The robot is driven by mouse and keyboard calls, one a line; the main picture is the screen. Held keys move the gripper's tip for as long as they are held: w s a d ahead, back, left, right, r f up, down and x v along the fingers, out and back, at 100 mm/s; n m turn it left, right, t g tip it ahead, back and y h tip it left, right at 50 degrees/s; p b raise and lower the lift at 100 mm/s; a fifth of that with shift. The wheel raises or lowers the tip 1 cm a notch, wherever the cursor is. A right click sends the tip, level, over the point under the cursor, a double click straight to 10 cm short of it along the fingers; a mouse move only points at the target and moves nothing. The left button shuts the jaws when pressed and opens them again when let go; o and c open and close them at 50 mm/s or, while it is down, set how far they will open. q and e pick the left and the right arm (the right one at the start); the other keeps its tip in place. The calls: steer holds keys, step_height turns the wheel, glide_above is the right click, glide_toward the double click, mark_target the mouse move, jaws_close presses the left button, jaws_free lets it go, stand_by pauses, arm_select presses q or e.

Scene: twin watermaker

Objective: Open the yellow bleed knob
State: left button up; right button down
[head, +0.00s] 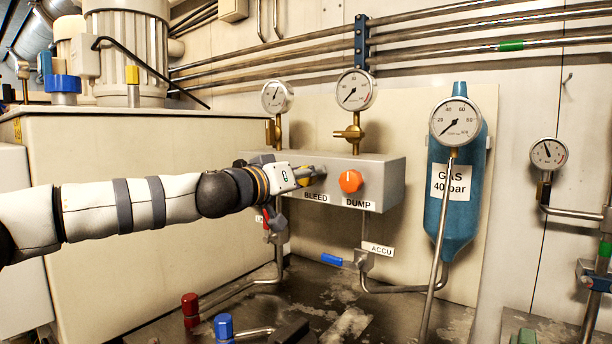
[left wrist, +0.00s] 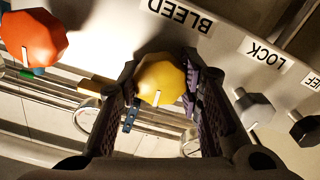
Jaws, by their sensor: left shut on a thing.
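The yellow bleed knob (left wrist: 161,80) sits between the two dark fingers of my left gripper (head: 312,173) in the left wrist view. The fingers are shut on it, one on each side. A white mark shows on the knob's face. In the head view my left gripper reaches from the left to the front of the grey manifold block (head: 384,181), above the BLEED label (head: 316,197), and mostly hides the knob. My right gripper is not in view.
The orange dump knob (head: 350,181) is just right of my left gripper. Brass-fitted gauges (head: 356,90) stand above the block. A blue gas cylinder (head: 460,220) is at the right. Below are a blue-handled valve (head: 332,259) and pipes.

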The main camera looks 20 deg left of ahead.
arm_select(q)
steer(key=n, duration=0.8)
steer(key=shift+a+f, duration=0.1)
steer(key=n, duration=0.4)
steer(key=shift+f+b, duration=0.1)
steer(key=shift+b, duration=0.2)
steer(key=shift+n, duration=2.1)
steer(key=o, duration=1.2)
